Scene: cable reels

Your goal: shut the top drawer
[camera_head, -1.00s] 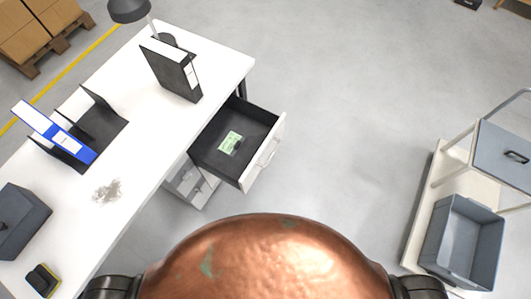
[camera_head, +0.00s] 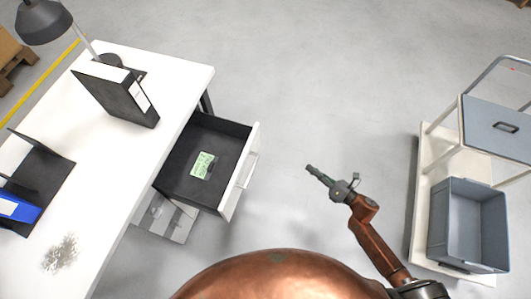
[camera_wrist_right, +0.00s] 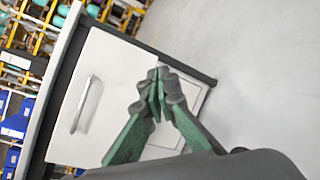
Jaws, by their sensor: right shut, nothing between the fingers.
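The top drawer (camera_head: 236,172) stands pulled out from under the white desk (camera_head: 185,82). It has a white front with a handle (camera_head: 247,169), a dark inside and a green label (camera_head: 203,165) lying in it. My right gripper (camera_head: 310,168) is to the right of the drawer front, apart from it, shut and empty. In the right wrist view the shut fingertips (camera_wrist_right: 157,75) show in front of a white panel with a bar handle (camera_wrist_right: 85,104). I cannot tell which panel of the desk unit this is. My left gripper is not in view.
On the desk are a black binder (camera_head: 117,92), a lamp (camera_head: 43,22), a blue binder (camera_head: 18,207) and a pile of small clear bits (camera_head: 60,254). A trolley with a grey bin (camera_head: 468,225) stands at the right. The floor between is clear.

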